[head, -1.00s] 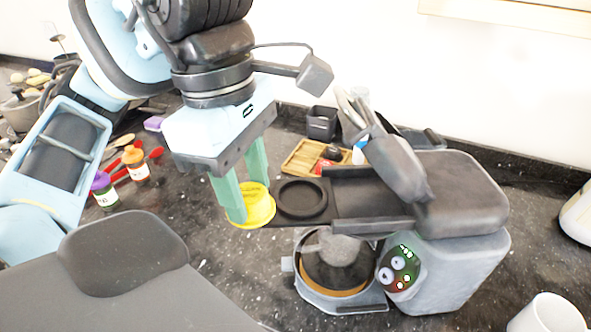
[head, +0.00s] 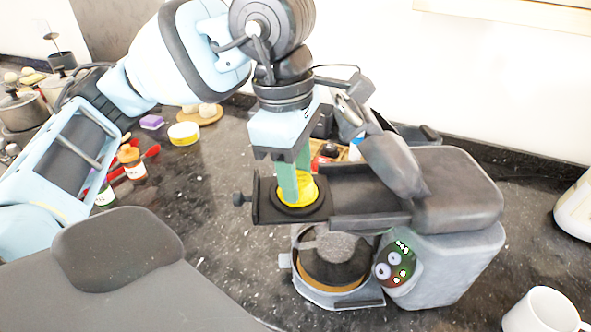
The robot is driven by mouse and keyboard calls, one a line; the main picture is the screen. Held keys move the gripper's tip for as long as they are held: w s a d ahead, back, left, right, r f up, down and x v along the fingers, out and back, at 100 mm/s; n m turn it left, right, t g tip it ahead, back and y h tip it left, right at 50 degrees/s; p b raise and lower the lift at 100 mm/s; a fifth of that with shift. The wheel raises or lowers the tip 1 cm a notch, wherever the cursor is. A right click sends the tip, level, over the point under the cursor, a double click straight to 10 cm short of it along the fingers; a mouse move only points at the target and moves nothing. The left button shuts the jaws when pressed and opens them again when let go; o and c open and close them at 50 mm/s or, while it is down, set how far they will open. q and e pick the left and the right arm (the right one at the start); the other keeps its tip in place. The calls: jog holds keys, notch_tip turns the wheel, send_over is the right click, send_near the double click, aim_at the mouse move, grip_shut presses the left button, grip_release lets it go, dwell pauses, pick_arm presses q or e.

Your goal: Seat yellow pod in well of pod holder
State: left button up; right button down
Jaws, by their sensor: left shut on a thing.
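The yellow pod (head: 308,190) is at the round well of the dark pod holder (head: 262,212), inside the well's raised ring. Whether it rests fully down in the well I cannot tell. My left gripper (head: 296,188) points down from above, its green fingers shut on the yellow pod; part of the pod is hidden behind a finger. The pod holder is a dark sliding tray pulled out to the left from the grey machine (head: 455,255). My right gripper is not in view.
The machine's dark lever (head: 393,160) stands up right of the well. A cup stand (head: 335,270) is below the holder. A white mug (head: 540,312) is at lower right. Jars and red spoons lie left; a yellow-and-white tub (head: 184,133) stands behind.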

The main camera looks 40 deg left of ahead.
pick_arm(q)
jog(key=shift+f, duration=0.15)
jog(key=shift+f, duration=0.1)
